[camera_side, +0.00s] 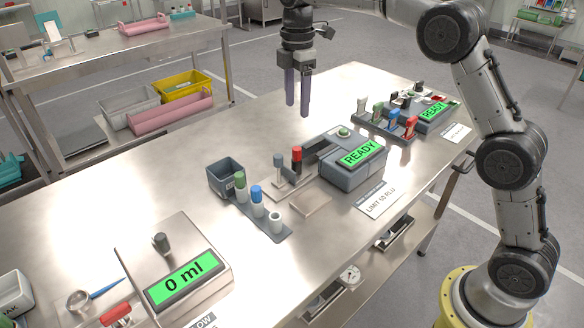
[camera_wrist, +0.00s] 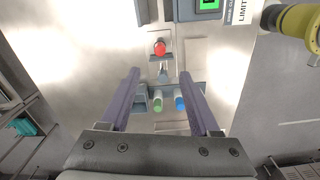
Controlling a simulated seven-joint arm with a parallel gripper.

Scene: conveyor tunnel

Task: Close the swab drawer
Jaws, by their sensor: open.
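My gripper (camera_side: 298,108) is open and empty, its two purple fingers pointing down above the table's far side, apart from everything. In the wrist view its fingers (camera_wrist: 160,73) spread to either side of the swab stand area. The grey reader (camera_side: 352,168) with a green READY screen stands at the table's middle, to the right of and nearer than my gripper; part of it shows in the wrist view (camera_wrist: 200,12). A dark, recessed section (camera_side: 318,147) lies at its left rear. No label marks the swab drawer, and I cannot tell for certain whether that section is it.
A red-capped tube (camera_side: 296,158) stands on a plate left of the reader. A rack with green, blue and white tubes (camera_side: 257,205) and a grey bin (camera_side: 226,178) stand further left. A second READY device (camera_side: 432,115) stands right. Bare steel lies at the table's far left.

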